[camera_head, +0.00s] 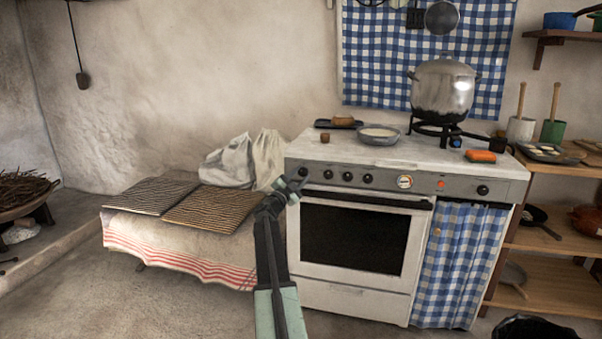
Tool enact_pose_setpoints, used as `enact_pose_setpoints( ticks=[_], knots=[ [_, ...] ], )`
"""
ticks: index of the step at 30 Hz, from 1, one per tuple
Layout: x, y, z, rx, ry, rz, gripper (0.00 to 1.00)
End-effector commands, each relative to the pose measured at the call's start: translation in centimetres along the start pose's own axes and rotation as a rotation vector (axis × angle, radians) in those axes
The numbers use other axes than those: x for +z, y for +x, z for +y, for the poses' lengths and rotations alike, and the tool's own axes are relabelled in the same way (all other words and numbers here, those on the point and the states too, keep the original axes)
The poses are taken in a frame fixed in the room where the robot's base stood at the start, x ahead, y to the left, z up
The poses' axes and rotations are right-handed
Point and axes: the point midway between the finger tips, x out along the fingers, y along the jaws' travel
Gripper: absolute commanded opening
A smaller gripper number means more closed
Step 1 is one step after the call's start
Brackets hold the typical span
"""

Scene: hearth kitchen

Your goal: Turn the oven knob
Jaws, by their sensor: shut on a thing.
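The white oven (352,240) stands in the middle right, its door closed with a dark window. Its grey front panel carries a row of dark knobs, with the leftmost oven knob (303,171) at the panel's left end. My gripper (296,182) is at this leftmost knob and shut on it. The fingers are small and dark here, and they partly hide the knob. The knob's turned angle cannot be made out. Other knobs (347,176) sit to the right, with a round dial (404,182) beyond them.
A steel pot (442,88) stands on a burner on the stovetop, near a shallow bowl (379,135) and an orange block (480,156). A cloth-covered bench (180,250) with woven mats stands to the left. Shelves (550,240) stand at right.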

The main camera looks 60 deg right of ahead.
Motion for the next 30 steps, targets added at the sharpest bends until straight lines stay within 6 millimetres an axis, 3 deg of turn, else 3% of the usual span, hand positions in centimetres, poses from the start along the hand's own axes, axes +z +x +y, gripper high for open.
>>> enact_pose_setpoints(
  ticks=[15,30],
  knots=[
    [0.02,-0.15,-0.70,0.149,0.370,-0.004,0.00],
    [0.19,-0.26,-0.54,0.196,0.485,-0.004,0.00]
  ],
)
